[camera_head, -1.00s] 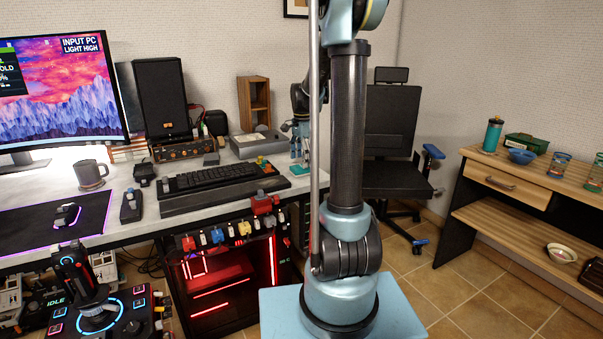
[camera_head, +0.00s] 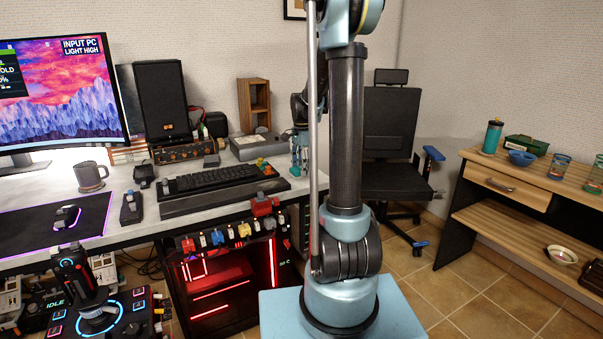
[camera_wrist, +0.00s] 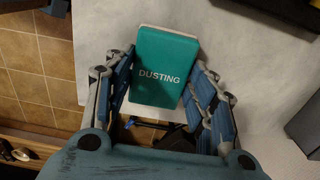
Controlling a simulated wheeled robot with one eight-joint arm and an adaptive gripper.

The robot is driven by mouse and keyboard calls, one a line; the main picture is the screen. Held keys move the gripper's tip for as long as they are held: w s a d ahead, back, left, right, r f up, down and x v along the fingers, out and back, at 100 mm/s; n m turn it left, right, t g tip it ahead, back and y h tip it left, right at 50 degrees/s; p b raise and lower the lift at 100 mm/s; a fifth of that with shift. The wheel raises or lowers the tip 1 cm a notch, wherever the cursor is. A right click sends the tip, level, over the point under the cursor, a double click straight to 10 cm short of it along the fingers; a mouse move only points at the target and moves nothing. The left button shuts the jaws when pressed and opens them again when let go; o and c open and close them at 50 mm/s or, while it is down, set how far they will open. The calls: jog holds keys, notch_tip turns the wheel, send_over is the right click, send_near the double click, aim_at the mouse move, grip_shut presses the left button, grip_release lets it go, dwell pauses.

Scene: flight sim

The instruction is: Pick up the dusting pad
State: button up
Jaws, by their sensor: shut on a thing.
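The dusting pad (camera_wrist: 162,95) is a teal block with a white edge and the word DUSTING on its face. It sits between the fingers of my gripper (camera_wrist: 161,62) in the wrist view, one blue-grey finger on each side. My gripper is shut on the pad. In the head view my gripper (camera_head: 300,152) is small, at the right end of the desk, partly behind my own arm. The pad is hard to make out there, and I cannot tell whether it touches the desk top.
The desk (camera_head: 125,231) holds a black keyboard (camera_head: 215,178), a mug (camera_head: 90,176), a speaker (camera_head: 162,98) and a grey box (camera_head: 257,145) near my gripper. An office chair (camera_head: 391,140) stands behind my arm. A wooden side table (camera_head: 520,225) is at the right.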

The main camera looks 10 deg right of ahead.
jog(key=shift+r, duration=0.1)
notch_tip(320, 180, up, 10)
dwell(0.5)
jog(key=shift+o, duration=0.6)
